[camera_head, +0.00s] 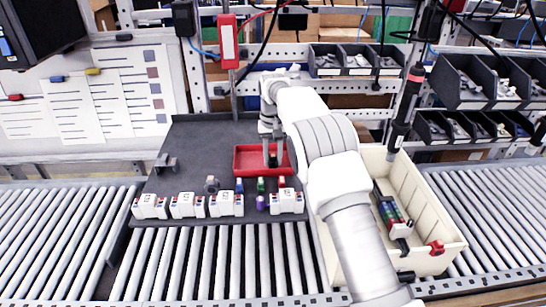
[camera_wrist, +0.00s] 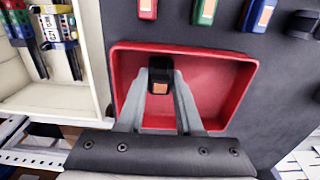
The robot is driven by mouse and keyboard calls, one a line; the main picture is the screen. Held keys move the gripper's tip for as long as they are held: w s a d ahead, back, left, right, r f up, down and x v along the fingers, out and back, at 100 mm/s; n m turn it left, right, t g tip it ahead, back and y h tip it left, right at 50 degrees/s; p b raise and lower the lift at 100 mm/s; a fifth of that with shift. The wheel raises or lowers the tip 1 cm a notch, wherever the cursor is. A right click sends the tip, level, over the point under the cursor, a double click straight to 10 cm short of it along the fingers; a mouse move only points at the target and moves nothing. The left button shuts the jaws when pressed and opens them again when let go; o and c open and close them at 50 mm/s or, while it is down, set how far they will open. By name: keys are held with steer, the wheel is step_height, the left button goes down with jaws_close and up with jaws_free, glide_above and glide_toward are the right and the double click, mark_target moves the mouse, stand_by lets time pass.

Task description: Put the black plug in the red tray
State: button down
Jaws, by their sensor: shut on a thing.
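The red tray (camera_wrist: 222,62) lies on a dark mat and fills the middle of the wrist view. It also shows in the head view (camera_head: 242,170), partly covered by my gripper. The black plug (camera_wrist: 158,102) has a copper-coloured face and sits between my fingers over the tray. My gripper (camera_wrist: 161,78) is shut on the black plug, with the fingers pointing into the tray area. In the head view my gripper (camera_head: 272,160) is over the right part of the tray. I cannot tell whether the plug touches the tray floor.
Red (camera_wrist: 148,8), green (camera_wrist: 204,11) and blue (camera_wrist: 257,14) plugs stand by the tray. White terminal blocks (camera_head: 226,204) line the mat's front edge. A cream bin (camera_head: 440,215) with devices stands to the right. A hanging screwdriver (camera_head: 403,115) is right of my arm.

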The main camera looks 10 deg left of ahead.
steer(key=shift+f, duration=0.2)
steer(key=c, duration=0.6)
jaws_free()
steer(key=shift+o, duration=0.2)
steer(key=shift+r, duration=0.1)
